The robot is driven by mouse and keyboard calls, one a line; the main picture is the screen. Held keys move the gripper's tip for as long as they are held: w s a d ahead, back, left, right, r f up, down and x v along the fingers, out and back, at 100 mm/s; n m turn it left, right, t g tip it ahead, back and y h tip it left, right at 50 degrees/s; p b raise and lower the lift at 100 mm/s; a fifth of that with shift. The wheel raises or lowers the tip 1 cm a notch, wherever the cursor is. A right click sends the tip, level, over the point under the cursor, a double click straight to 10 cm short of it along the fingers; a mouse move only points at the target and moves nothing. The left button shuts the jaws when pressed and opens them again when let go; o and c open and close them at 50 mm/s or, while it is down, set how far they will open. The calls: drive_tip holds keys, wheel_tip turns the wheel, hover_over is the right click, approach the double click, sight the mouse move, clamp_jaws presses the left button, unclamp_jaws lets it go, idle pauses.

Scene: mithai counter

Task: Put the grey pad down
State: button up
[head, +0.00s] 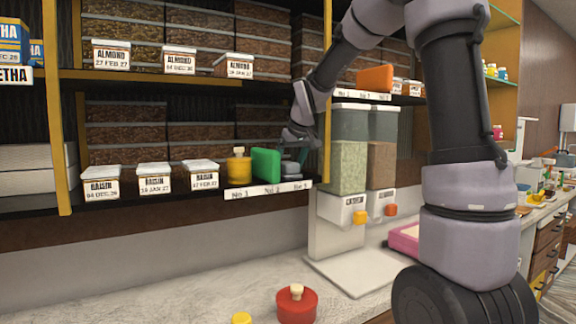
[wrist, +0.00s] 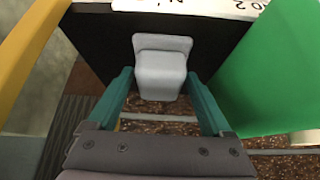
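The grey pad (wrist: 162,70) is a small pale grey block with a wider top lip, over the black shelf board (wrist: 95,40) in the wrist view. My gripper (wrist: 161,75) has one teal fingertip at each side of the pad, seemingly touching it. Whether the pad's underside rests on the board cannot be told. In the head view, my gripper (head: 291,167) reaches into the lower shelf, right of the green block (head: 265,164), at the right end of the numbered label strip (head: 268,189). The pad is barely distinguishable there.
The green block is close on the right in the wrist view (wrist: 275,75). A yellow stamp-like item (head: 238,167) stands left of it. A yellow post (head: 326,90) is close to my gripper. Raisin boxes (head: 153,178) line the shelf, and dispensers (head: 345,165) stand to the right.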

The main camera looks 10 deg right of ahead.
drive_tip(key=shift+o, duration=0.2)
drive_tip(key=shift+r, duration=0.2)
drive_tip(key=v, duration=1.1)
drive_tip(key=s+d+f+m, duration=0.2)
drive_tip(key=s+f+m, duration=0.1)
drive_tip(key=s, duration=0.9)
drive_tip(key=s+d+f+m, duration=0.3)
drive_tip(key=s+m, duration=0.1)
drive_tip(key=s, duration=0.8)
drive_tip(key=shift+f+t, duration=0.4)
